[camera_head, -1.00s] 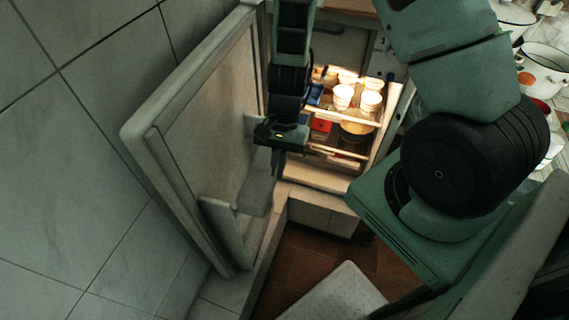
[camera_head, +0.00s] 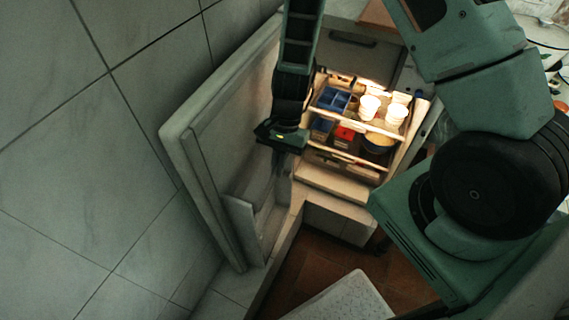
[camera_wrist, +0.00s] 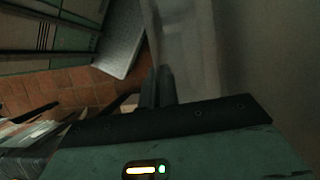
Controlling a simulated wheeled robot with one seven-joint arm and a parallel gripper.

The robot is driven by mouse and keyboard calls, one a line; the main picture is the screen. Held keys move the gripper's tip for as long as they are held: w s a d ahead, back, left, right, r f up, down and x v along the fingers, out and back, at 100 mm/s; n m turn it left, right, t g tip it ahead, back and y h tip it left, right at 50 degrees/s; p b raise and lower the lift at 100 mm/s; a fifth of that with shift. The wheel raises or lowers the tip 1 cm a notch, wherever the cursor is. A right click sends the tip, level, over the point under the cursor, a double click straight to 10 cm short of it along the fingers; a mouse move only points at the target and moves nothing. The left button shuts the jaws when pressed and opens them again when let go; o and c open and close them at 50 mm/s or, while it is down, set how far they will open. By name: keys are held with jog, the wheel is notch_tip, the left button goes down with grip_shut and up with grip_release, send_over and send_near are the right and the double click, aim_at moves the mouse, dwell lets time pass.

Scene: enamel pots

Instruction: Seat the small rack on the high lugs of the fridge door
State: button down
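The open fridge door (camera_head: 205,140) stands on the left in the head view, its inner face towards the fridge. A pale rack (camera_head: 240,222) sits low on the door; I cannot tell whether it is the small rack. My gripper (camera_head: 279,165) points down beside the door's inner face, above and right of that rack. In the wrist view my dark fingers (camera_wrist: 159,85) lie close together, with a pale trough-like piece (camera_wrist: 190,45) beside and beyond them. No rack is clearly seen between the fingers. The high lugs cannot be made out; my gripper covers part of the door.
The lit fridge interior (camera_head: 360,125) holds white tubs (camera_head: 369,107), a blue divided box (camera_head: 333,99) and a red item (camera_head: 345,134) on shelves. A tiled wall (camera_head: 110,200) is close behind the door. A pale perforated panel (camera_head: 345,300) lies over the brown floor.

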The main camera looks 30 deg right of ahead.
jog(key=shift+w+a+p, duration=0.3)
jog(key=shift+w+a, duration=0.35)
jog(key=shift+w, duration=0.15)
jog(key=shift+f+b, duration=0.65)
jog(key=shift+f, duration=0.2)
jog(key=c, duration=1.6)
grip_release()
jog(key=shift+v, duration=8.7)
